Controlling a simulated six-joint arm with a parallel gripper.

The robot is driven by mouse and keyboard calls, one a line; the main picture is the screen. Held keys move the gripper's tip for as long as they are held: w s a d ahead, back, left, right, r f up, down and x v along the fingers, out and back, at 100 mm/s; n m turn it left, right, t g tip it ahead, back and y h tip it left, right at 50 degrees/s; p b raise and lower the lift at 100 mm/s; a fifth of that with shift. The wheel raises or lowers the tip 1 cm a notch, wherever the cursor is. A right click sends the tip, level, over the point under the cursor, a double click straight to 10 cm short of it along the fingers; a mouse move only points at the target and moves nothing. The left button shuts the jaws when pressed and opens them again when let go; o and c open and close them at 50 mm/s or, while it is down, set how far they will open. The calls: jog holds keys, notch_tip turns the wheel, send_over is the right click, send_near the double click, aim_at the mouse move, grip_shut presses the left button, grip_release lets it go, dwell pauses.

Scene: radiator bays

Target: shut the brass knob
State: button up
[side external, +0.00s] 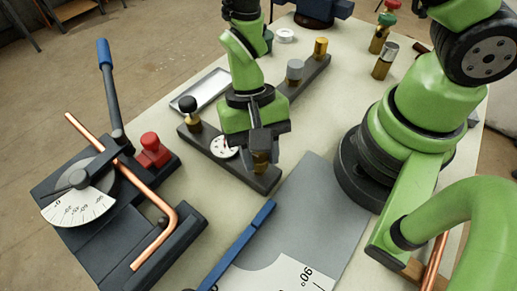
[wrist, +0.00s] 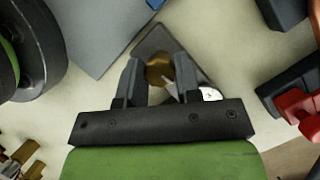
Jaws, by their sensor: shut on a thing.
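My gripper (side external: 260,150) points down over the near end of a dark valve bar (side external: 230,165). Its jaws are shut on a brass knob (side external: 261,165). In the wrist view the brass knob (wrist: 158,69) sits between the two fingertips (wrist: 158,75), with one finger on each side. A pale pointer shape (wrist: 171,90) shows beside the knob. A round white gauge (side external: 224,147) with a red mark is on the same bar, left of the gripper. How far the knob is turned I cannot tell.
A black knob (side external: 188,108) stands on this bar's other end. A pipe bender (side external: 110,170) with a blue-handled lever fills the left. A grey sheet (side external: 320,205) lies in front.

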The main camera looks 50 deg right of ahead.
jog(key=shift+m+y, duration=0.3)
jog(key=shift+m, duration=0.8)
jog(key=shift+t, duration=0.3)
jog(key=o, duration=0.9)
jog(key=shift+r, duration=0.1)
jog(key=v, duration=0.9)
jog(key=shift+d+r, duration=0.2)
jog(key=shift+r, duration=0.15)
jog(key=shift+w, duration=0.1)
